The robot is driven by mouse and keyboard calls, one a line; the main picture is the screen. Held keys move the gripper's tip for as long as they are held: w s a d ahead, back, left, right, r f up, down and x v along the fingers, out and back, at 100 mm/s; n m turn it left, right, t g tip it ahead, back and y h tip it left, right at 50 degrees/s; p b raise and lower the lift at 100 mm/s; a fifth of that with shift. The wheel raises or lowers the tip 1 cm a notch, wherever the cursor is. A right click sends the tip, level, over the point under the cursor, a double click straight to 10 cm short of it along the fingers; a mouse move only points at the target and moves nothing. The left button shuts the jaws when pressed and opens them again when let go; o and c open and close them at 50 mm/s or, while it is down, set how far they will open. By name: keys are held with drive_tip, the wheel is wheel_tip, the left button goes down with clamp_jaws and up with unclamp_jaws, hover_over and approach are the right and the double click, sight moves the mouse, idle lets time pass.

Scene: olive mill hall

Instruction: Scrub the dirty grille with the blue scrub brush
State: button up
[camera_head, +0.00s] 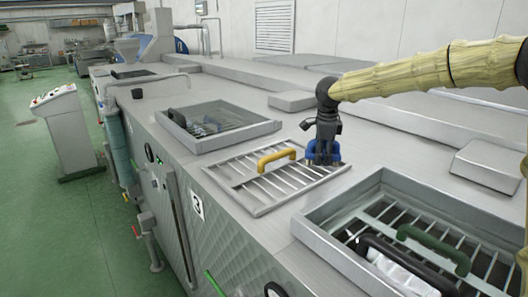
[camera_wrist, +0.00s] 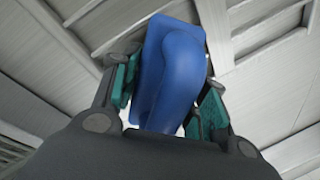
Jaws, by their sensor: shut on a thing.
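The blue scrub brush (camera_head: 323,152) is in my gripper (camera_head: 324,146), at the right side of a metal grille (camera_head: 262,208) with a yellow handle (camera_head: 276,157). In the wrist view the blue brush (camera_wrist: 175,75) sits between the teal-padded fingers of my gripper (camera_wrist: 165,95), which is shut on it. Metal slats show beneath and around the brush. I cannot tell whether the bristles touch the grille, as the brush's underside is hidden. No clear dirt shows on this grille at this size.
An open hatch (camera_head: 316,238) with a dark green handle (camera_head: 433,245) and a black handle lies at the front right. Another framed hatch (camera_head: 268,126) lies behind the grille. A metal block (camera_head: 487,165) is at the right. A control console (camera_head: 68,130) stands on the green floor.

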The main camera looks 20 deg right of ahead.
drive_tip(key=shift+w+r, duration=0.15)
drive_tip(key=shift+r, duration=0.7)
drive_tip(key=shift+s+a+r, duration=0.1)
drive_tip(key=shift+r, duration=0.5)
drive_tip(key=shift+s+a+r, duration=0.1)
drive_tip(key=shift+r, duration=0.45)
drive_tip(key=shift+w+d+r, duration=0.1)
drive_tip(key=shift+d+r, duration=0.1)
drive_tip(key=shift+r, duration=1.15)
drive_tip(key=shift+a+r, duration=0.15)
drive_tip(key=shift+r, duration=0.5)
